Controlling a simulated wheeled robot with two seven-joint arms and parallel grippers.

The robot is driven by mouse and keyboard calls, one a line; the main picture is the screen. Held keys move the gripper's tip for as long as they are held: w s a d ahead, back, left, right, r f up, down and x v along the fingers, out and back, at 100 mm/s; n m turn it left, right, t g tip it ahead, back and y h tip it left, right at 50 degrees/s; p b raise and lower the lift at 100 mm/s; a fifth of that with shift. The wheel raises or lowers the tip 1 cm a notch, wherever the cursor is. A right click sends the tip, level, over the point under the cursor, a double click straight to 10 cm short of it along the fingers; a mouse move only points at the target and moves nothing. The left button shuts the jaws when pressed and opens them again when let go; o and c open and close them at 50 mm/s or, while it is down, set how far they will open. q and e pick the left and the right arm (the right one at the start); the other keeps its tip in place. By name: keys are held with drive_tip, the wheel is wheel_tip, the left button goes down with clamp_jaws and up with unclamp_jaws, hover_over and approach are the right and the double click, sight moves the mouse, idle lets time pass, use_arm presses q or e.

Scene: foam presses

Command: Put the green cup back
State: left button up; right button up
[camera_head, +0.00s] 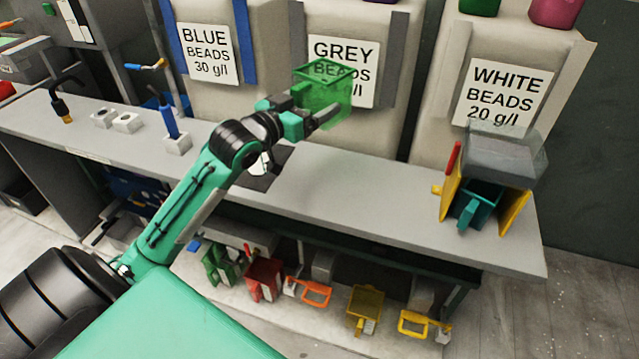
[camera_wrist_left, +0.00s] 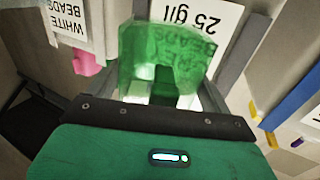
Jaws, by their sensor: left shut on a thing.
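The green cup (camera_head: 328,92) is see-through and box-shaped. My left gripper (camera_head: 312,122) is shut on it and holds it above the grey bench, in front of the grey beads sign. In the left wrist view the green cup (camera_wrist_left: 165,58) is beyond the gripper's body, and the sign shows through its wall. The fingers are mostly hidden there. My right gripper is in neither view.
The grey bench (camera_head: 350,200) is clear in its middle. A yellow and teal holder with a clear lid (camera_head: 500,155) stands at its right end. Blue (camera_head: 208,53), grey (camera_head: 342,71) and white (camera_head: 503,94) bead signs hang behind. Several coloured items lie on the shelf below.

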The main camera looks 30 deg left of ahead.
use_arm(q)
wheel_tip(320, 180, down, 19)
drive_tip(key=shift+f, duration=0.15)
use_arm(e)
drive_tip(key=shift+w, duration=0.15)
use_arm(q)
drive_tip(key=shift+f, duration=0.1)
drive_tip(key=o, duration=0.9)
drive_tip(key=shift+s+a+b, duration=0.25)
drive_tip(key=shift+s+a, duration=0.05)
drive_tip(key=shift+s, duration=1.7)
drive_tip(key=shift+s+a+b, duration=0.2)
drive_tip(key=shift+s+a, duration=0.1)
drive_tip(key=shift+s, duration=1.65)
drive_tip(key=shift+s+a+b, duration=0.25)
drive_tip(key=shift+s+a, duration=0.05)
drive_tip(key=shift+s, duration=1.7)
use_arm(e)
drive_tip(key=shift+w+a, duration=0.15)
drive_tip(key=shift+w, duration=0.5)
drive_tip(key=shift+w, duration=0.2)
